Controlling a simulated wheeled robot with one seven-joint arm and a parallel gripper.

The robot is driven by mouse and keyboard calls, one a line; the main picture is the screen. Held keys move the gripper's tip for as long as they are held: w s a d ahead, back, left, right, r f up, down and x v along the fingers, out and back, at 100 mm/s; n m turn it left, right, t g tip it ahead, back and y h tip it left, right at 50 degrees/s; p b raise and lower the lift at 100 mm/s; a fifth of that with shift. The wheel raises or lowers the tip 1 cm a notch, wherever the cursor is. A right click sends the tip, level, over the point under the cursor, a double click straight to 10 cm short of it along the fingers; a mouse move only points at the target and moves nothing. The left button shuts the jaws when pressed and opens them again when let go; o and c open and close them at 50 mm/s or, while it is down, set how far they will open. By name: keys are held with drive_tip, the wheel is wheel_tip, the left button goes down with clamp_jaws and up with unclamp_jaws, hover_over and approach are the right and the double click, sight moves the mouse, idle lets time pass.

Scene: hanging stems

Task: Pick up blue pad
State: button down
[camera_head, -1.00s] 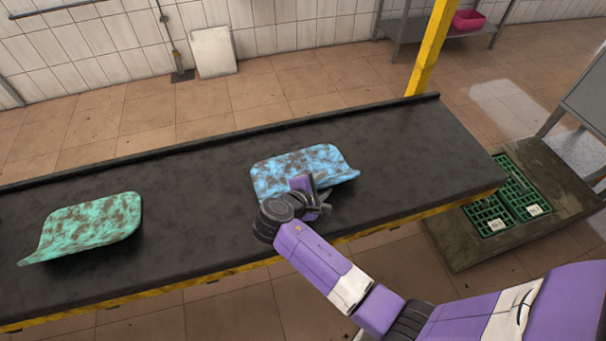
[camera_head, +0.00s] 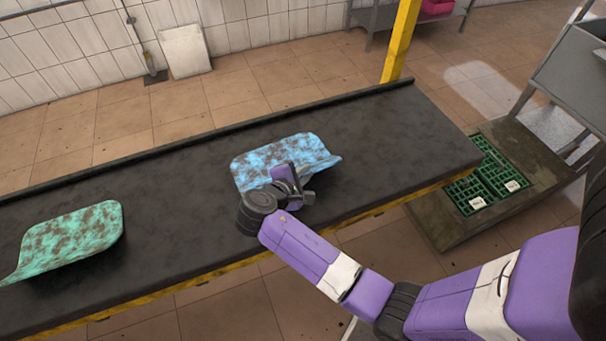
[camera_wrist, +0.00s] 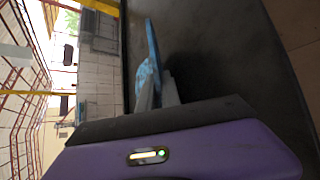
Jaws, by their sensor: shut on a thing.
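The blue pad (camera_head: 280,158), mottled with brown-grey stains and curved at its right end, is over the dark conveyor belt in the head view. My gripper (camera_head: 306,183) is at its near edge, shut on it. In the wrist view the pad (camera_wrist: 149,68) shows edge-on, a thin blue strip between the two fingers of my gripper (camera_wrist: 158,92). Part of the pad's near side is hidden behind my gripper. I cannot tell how far the pad is off the belt.
A green stained pad (camera_head: 72,238) lies to the left on the conveyor belt (camera_head: 185,205). A yellow post (camera_head: 400,42) stands at the belt's far side. Green crates (camera_head: 490,180) sit on a low platform to the right. The belt between the pads is clear.

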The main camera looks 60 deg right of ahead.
wheel_tip(320, 180, up, 18)
idle(0.3)
idle(1.8)
